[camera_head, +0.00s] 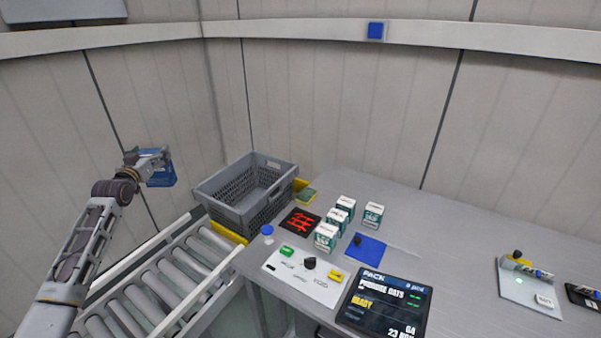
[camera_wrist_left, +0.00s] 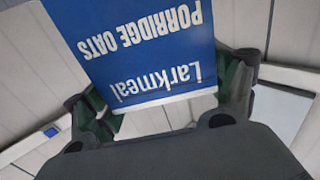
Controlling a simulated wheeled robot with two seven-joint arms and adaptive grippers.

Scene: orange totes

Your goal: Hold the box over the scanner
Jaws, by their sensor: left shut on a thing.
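My left gripper (camera_head: 150,158) is at the left of the head view, raised in front of the wall, shut on a blue box (camera_head: 163,176). In the left wrist view the blue box (camera_wrist_left: 140,45) reads "Larkmeal Porridge Oats", upside down, between the two fingers. A black square pad with red lines (camera_head: 300,221), which looks like the scanner, lies on the grey table's left end. The box is well to the left of this pad and higher, not over it. My right gripper is not in view.
A grey crate (camera_head: 223,203) stands between box and pad, beside a roller conveyor (camera_head: 160,283). Several white-green cartons (camera_head: 326,237), a blue mat (camera_head: 366,249), a control panel (camera_head: 305,276) and a "PACK" display (camera_head: 384,304) are on the table. The table's middle is clear.

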